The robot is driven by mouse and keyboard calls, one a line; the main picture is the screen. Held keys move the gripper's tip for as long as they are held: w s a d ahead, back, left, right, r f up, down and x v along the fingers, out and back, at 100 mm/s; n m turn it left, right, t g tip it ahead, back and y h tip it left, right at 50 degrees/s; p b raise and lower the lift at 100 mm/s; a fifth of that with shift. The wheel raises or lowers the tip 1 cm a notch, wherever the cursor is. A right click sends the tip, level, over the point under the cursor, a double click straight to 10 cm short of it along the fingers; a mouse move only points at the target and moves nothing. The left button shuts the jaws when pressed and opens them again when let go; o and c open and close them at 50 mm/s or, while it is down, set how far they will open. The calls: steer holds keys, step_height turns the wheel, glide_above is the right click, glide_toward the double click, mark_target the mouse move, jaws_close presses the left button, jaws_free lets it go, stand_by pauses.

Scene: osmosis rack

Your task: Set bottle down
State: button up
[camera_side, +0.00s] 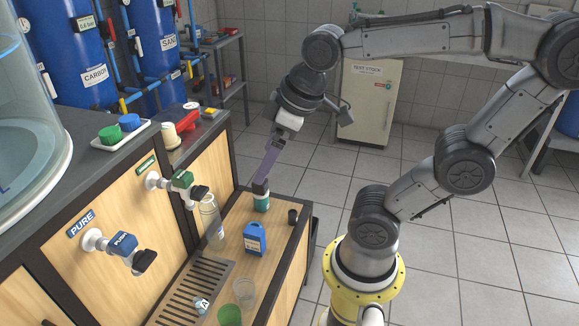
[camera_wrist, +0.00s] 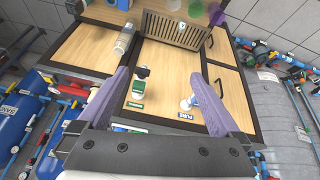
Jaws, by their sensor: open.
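A clear bottle with a pale cap (camera_side: 211,220) stands upright on the wooden bench ledge, near the green-handled tap (camera_side: 182,180). In the wrist view the bottle (camera_wrist: 125,38) shows just beyond my left finger, with a gap between them. My gripper (camera_side: 264,178) points down with purple fingers, to the right of the bottle in the side view. In the wrist view its fingers (camera_wrist: 160,75) are wide apart with nothing between them. A teal jar with a dark top (camera_side: 261,201) shows directly below the fingertips; whether they touch it I cannot tell.
A blue bottle (camera_side: 254,239), a small dark cup (camera_side: 292,217), a clear beaker (camera_side: 244,291) and a green cup (camera_side: 229,315) stand on the ledge. A slotted drain tray (camera_side: 190,294) lies below the PURE tap (camera_side: 120,246). The cabinet front borders the ledge at left.

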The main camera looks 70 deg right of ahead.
steer(key=s, duration=0.1)
steer(key=s+f+m, duration=0.1)
steer(key=s, duration=0.1)
steer(key=s+m, duration=0.1)
steer(key=shift+s+a+f+t, duration=0.15)
steer(key=shift+a+f+t, duration=0.15)
steer(key=shift+a, duration=0.1)
stand_by(0.9)
